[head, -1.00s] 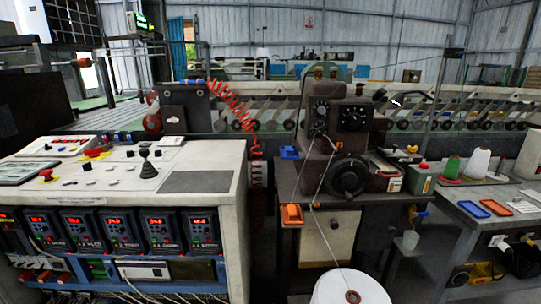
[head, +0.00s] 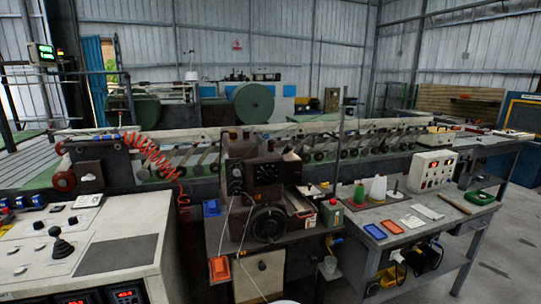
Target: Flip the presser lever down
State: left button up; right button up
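The brown sewing machine (head: 240,152) stands on its small table in the middle of the head view, with a dark round handwheel (head: 268,224) on its near side. I cannot pick out the presser lever; the machine's right end is small and crowded, so I cannot tell whether the lever is up or down. Neither of my grippers is in view.
A control console (head: 135,215) stands close at the left. A side table at the right holds thread cones (head: 378,188), a blue tray (head: 375,231), an orange tray (head: 392,226) and a control box (head: 433,170). Open floor (head: 505,245) lies at the far right.

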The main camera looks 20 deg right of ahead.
aim_at(289, 148)
jog(key=l, duration=0.6)
jog(key=k+l, duration=0.15)
jog(key=l, duration=1)
jog(key=i+l, duration=0.15)
jog(key=l, duration=0.3)
jog(key=i+l+u, duration=0.1)
jog(key=l, duration=0.35)
jog(key=i+l, duration=0.2)
jog(key=l, duration=0.25)
jog(key=i+l+u, duration=0.1)
jog(key=l, duration=0.35)
jog(key=i+l, duration=0.15)
jog(key=l, duration=0.3)
jog(key=i+l+u, duration=0.1)
jog(key=l, duration=0.4)
jog(key=i+l, duration=0.15)
jog(key=l, duration=0.3)
